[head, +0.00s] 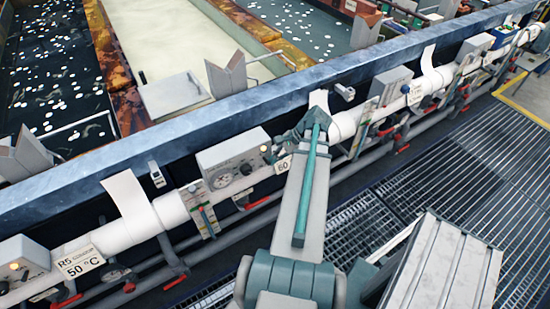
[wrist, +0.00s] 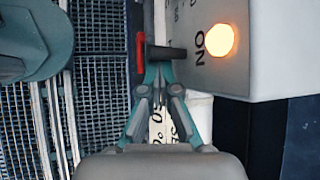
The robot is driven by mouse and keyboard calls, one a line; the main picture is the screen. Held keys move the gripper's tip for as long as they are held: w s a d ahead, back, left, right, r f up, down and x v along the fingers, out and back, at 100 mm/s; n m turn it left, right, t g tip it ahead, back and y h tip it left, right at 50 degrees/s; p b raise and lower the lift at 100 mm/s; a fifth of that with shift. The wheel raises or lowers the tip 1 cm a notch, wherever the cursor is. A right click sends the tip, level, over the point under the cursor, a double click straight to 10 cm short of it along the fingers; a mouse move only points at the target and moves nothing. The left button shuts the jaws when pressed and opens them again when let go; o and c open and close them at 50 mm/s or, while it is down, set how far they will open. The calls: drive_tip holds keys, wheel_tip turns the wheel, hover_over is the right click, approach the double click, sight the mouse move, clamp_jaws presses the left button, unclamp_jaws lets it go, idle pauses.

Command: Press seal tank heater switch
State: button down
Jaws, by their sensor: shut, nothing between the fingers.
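A pale control box (head: 235,165) with a round dial is on the tank's side rail in the head view, left of my gripper (head: 285,143). In the wrist view, a box (wrist: 265,75) with a lit orange lamp (wrist: 220,40) marked "ON" fills the upper right. A dark protruding switch or knob (wrist: 170,53) sits beside the lamp. My gripper (wrist: 158,70) is shut and empty, its tips just below the dark part in the picture. I cannot tell whether they touch it. No label naming the seal tank is readable.
White pipe (head: 110,230) runs along the rail with red-handled valves. A sign (head: 80,262) reads "R5 50 °C" at left. The grated floor (head: 455,165) is open at right. Tanks lie behind the blue rim (head: 200,118).

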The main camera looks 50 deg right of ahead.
drive_tip(key=shift+r, duration=0.25)
drive_tip(key=shift+r+p, duration=0.7)
drive_tip(key=shift+r, duration=0.05)
drive_tip(key=shift+a, duration=0.1)
drive_tip(key=v, duration=1.2)
drive_tip(key=shift+d+f, duration=0.15)
drive_tip(key=shift+d, duration=0.2)
